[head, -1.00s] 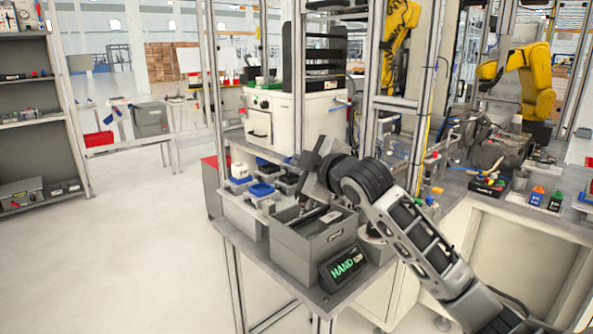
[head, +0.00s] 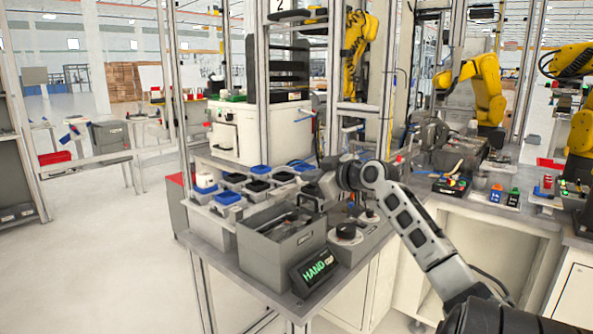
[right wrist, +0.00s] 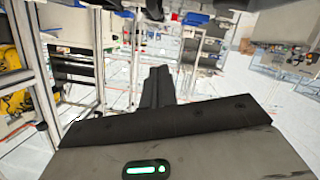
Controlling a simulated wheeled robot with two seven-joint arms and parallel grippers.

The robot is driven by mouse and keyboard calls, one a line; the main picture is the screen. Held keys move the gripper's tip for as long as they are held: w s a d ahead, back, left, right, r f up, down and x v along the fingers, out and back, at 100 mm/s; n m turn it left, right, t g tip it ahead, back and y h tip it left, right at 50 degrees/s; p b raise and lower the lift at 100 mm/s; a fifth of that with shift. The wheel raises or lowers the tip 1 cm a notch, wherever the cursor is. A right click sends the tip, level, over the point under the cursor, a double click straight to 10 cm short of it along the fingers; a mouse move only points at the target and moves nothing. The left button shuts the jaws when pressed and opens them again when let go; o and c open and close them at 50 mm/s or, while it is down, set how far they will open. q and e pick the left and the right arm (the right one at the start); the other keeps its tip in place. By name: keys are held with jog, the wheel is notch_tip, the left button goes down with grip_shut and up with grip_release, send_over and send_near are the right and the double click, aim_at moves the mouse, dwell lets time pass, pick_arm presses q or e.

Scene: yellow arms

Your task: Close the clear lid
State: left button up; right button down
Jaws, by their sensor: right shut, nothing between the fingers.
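I cannot make out a clear lid for certain in either view. My right gripper (head: 318,188) reaches in from the right, above the back right corner of an open grey bin (head: 300,248) in the head view. It looks apart from the bin's rim. In the right wrist view its dark fingers (right wrist: 157,88) are together with nothing between them. Small containers with blue and black tops (head: 228,197) stand behind and left of the bin. My left gripper is not in view.
A display reading HAND (head: 315,270) stands at the table's front corner. A black-knobbed device (head: 347,232) sits right of the bin. A white machine (head: 232,140) and metal frame posts (head: 262,60) stand behind. The floor at left is clear.

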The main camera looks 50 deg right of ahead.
aim_at(315, 199)
jog(key=f, duration=0.1)
jog(key=d+f+m, duration=0.1)
jog(key=f, duration=0.1)
jog(key=shift+d+m+y+b, duration=0.3)
jog(key=shift+d, duration=0.05)
jog(key=shift+d+f+m+y, duration=0.35)
jog(key=shift+f+m+y, duration=0.15)
jog(key=shift+f+m, duration=0.35)
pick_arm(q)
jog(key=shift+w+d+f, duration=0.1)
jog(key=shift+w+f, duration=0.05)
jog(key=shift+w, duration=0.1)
pick_arm(e)
jog(key=shift+d+f+m, duration=0.1)
jog(key=shift+f+m, duration=0.1)
jog(key=shift+m, duration=0.15)
